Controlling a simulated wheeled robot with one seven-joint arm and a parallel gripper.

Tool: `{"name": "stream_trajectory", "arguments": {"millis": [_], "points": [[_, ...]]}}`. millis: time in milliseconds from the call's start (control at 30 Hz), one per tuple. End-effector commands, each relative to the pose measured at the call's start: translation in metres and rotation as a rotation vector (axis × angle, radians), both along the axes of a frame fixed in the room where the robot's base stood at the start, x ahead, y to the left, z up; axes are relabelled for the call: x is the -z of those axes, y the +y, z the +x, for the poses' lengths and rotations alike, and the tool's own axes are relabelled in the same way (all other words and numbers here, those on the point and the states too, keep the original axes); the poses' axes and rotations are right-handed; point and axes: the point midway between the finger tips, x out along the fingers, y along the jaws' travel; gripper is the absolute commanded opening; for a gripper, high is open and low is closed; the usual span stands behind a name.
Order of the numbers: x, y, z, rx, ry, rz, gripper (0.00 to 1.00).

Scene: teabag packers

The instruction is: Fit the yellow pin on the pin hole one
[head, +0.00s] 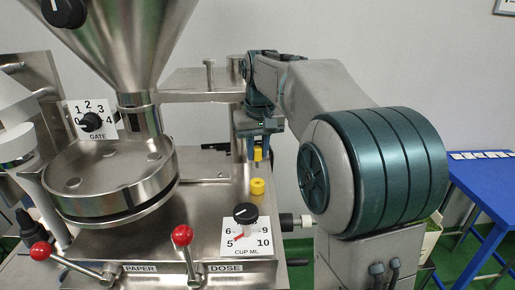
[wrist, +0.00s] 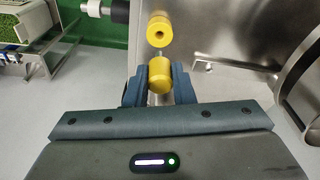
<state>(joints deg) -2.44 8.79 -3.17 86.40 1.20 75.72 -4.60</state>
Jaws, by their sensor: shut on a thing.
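My gripper (head: 258,143) is shut on the yellow pin (head: 257,155) above the machine's steel top. In the wrist view the pin's yellow head (wrist: 160,76) sits between the two fingers. A thin metal shank points from it toward a yellow collar (wrist: 159,30) with a dark round hole. That collar (head: 257,187) stands on the steel top below the pin in the head view. A gap shows between pin and collar there. Whether the shank tip touches the hole is unclear. I see no number marking the hole.
The CUP ML dial (head: 245,213) is just in front of the collar. The round steel pan (head: 110,180) and hopper (head: 135,45) stand left. Red-knobbed levers (head: 182,236) are at the front. A blue table (head: 485,185) is far right.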

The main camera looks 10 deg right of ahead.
Motion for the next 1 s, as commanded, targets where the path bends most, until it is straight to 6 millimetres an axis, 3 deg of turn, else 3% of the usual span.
{"name": "stream_trajectory", "arguments": {"millis": [100, 300, 1000], "points": [[0.018, 0.0, 0.0, 0.0, 0.003, 0.0, 0.0], [0.028, 0.0, -0.001, 0.0, 0.005, 0.0, 0.0], [0.028, 0.0, -0.002, 0.0, 0.009, 0.0, 0.0]]}}
